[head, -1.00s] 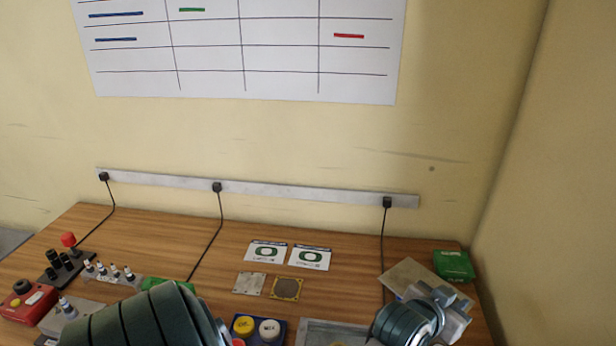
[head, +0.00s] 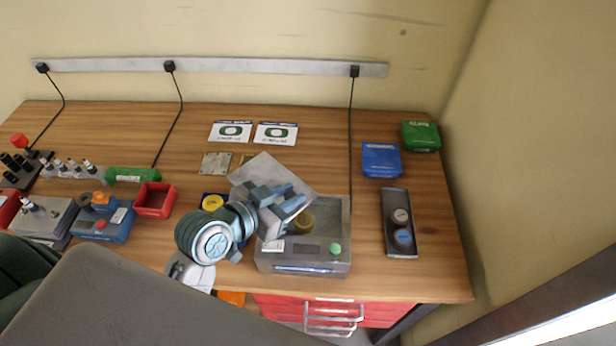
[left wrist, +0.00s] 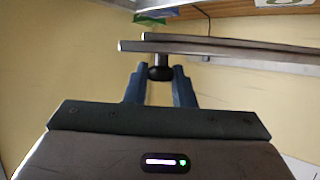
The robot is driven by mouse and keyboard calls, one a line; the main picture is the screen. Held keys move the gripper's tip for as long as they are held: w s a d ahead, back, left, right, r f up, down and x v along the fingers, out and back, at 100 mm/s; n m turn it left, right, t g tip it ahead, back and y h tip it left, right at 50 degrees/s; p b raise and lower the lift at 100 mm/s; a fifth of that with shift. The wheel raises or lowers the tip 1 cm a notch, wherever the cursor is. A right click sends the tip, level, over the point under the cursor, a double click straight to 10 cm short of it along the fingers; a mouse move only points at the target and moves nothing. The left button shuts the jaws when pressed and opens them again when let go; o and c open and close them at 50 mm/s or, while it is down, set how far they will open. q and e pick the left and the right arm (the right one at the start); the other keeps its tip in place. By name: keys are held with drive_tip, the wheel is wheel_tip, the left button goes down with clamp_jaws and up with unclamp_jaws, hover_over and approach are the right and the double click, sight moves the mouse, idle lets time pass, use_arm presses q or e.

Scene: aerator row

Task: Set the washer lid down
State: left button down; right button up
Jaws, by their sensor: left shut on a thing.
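The washer lid (head: 262,172) is a flat grey plate, seen in the head view above the back left of the washer. My left gripper (head: 288,205) is shut on the lid's knob. In the left wrist view the lid (left wrist: 225,47) shows edge-on, and its black knob (left wrist: 160,72) sits between the fingers of the left gripper (left wrist: 160,80). The washer (head: 300,262) is a grey open-topped box with a green button; a brownish round part (head: 303,222) shows inside. The lid and gripper hide part of the washer and table. My right gripper is not in view.
A blue box (head: 381,159) and a green box (head: 421,136) stand at the back right. A grey tray (head: 389,196) with two round pieces lies right of the washer. A red bin (head: 154,200) stands left. Wood between washer and tray is bare.

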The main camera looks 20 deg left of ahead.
use_arm(q)
drive_tip(key=shift+s+d+r+h, duration=0.3)
drive_tip(key=shift+s+r, duration=0.2)
drive_tip(key=shift+s, duration=0.3)
drive_tip(key=shift+d+m+g, duration=0.2)
drive_tip(key=shift+m+g, duration=0.1)
drive_tip(key=w+b, duration=0.2)
drive_tip(key=w, duration=0.1)
drive_tip(key=w+d+b, duration=0.1)
drive_tip(key=w+b, duration=0.1)
drive_tip(key=w, duration=0.1)
drive_tip(key=w+d+b, duration=0.1)
drive_tip(key=w+b, duration=0.1)
drive_tip(key=w, duration=0.1)
drive_tip(key=shift+w+d+f, duration=0.1)
drive_tip(key=shift+w+f, duration=0.15)
drive_tip(key=shift+w, duration=0.15)
drive_tip(key=w+d+f+p, duration=0.1)
drive_tip(key=w+f, duration=0.3)
drive_tip(key=w, duration=0.1)
drive_tip(key=shift+w+f+p, duration=0.2)
drive_tip(key=shift+f+p, duration=0.05)
drive_tip(key=shift+p, duration=0.15)
drive_tip(key=shift+f, duration=0.65)
